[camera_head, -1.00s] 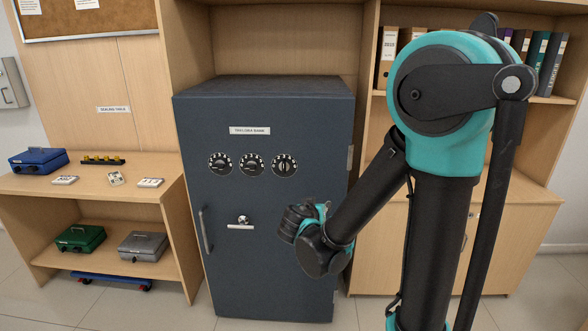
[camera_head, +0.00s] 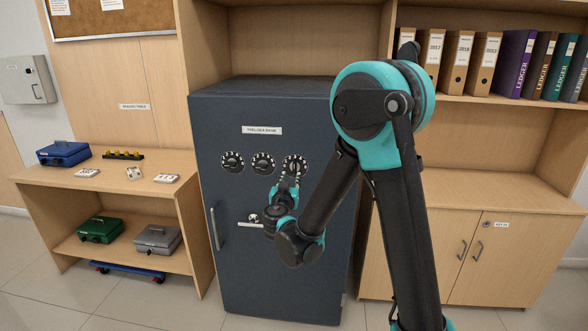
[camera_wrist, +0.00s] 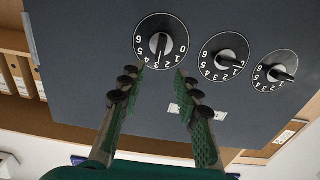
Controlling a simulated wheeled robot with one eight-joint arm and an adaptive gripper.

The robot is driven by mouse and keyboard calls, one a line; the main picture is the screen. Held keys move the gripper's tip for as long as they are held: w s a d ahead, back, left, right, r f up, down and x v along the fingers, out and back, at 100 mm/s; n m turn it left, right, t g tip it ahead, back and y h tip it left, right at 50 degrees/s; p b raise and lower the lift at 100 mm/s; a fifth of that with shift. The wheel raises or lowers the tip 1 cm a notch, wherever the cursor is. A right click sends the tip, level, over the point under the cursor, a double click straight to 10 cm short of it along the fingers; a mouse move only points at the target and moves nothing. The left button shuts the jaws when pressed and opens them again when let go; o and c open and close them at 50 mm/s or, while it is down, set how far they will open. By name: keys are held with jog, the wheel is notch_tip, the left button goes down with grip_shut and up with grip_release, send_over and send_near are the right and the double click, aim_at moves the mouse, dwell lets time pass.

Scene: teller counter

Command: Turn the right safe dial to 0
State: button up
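The right safe dial (camera_head: 295,163) is a round black dial with white numbers, the rightmost of three on the dark safe door (camera_head: 275,280). The wrist view is turned over, so this dial (camera_wrist: 160,36) is at its left, with digits 0 to 6 and a dark central knob. The knob lies nearly upright in that view; I cannot tell the exact number it points to. My gripper (camera_wrist: 161,72) is open and empty, its two fingers apart, tips just short of the dial and not around the knob. In the head view my gripper (camera_head: 290,178) is just below the dial.
The middle dial (camera_head: 263,163) and left dial (camera_head: 232,162) are close by. A door handle (camera_head: 215,228) and a small lever (camera_head: 251,223) stick out below. A desk with cash boxes stands left; a cabinet (camera_head: 505,255) stands right.

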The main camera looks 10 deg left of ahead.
aim_at(294, 166)
jog(key=w, duration=0.9)
jog(key=shift+d, duration=0.15)
grip_shut()
